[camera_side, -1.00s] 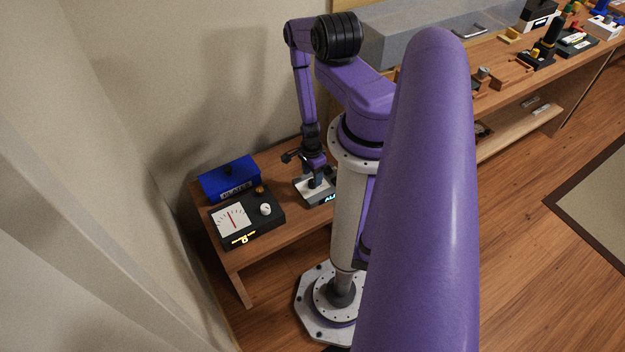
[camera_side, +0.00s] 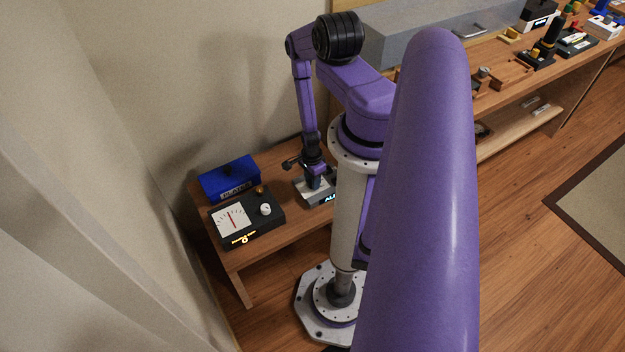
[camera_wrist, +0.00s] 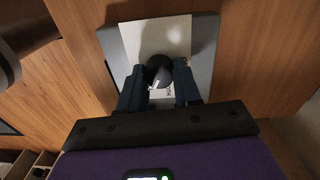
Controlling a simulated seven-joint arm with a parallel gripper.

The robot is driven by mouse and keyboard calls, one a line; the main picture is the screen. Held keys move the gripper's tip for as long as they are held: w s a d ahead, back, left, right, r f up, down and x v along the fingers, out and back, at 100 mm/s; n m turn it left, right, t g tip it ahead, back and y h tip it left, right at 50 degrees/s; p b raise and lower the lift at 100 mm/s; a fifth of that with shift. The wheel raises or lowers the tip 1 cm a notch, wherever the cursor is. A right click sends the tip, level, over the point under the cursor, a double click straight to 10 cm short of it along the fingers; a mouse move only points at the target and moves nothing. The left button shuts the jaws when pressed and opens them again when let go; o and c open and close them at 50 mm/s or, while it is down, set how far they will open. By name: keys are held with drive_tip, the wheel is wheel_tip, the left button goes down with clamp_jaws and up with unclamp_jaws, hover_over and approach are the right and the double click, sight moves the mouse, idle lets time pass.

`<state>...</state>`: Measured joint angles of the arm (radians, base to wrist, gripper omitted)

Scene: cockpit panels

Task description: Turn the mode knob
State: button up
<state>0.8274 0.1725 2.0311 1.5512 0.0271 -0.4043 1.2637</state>
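A round dark knob (camera_wrist: 158,72) with a pale pointer mark stands on a light plate on a grey panel (camera_wrist: 112,45). Lettering beside the knob is partly hidden, so I cannot read it. My gripper (camera_wrist: 160,70) points down at the panel, its two fingers open on either side of the knob. Contact is not clear. The knob is hidden there.
A black meter box (camera_side: 262,225) with a white dial and small knob sits left of the panel on the wooden table (camera_side: 285,233). A blue box (camera_side: 228,180) stands behind it. A long bench (camera_side: 510,75) with several devices lies to the right.

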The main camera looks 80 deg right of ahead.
drive_tip(key=n, duration=0.5)
drive_tip(key=shift+n, duration=0.3)
drive_tip(key=n, duration=1.2)
drive_tip(key=shift+a+n+h, duration=0.1)
drive_tip(key=shift+n+h, duration=0.2)
drive_tip(key=shift+n, duration=0.1)
drive_tip(key=n, duration=0.5)
drive_tip(key=shift+n, duration=0.4)
drive_tip(key=o, duration=1)
drive_tip(key=shift+o, duration=0.2)
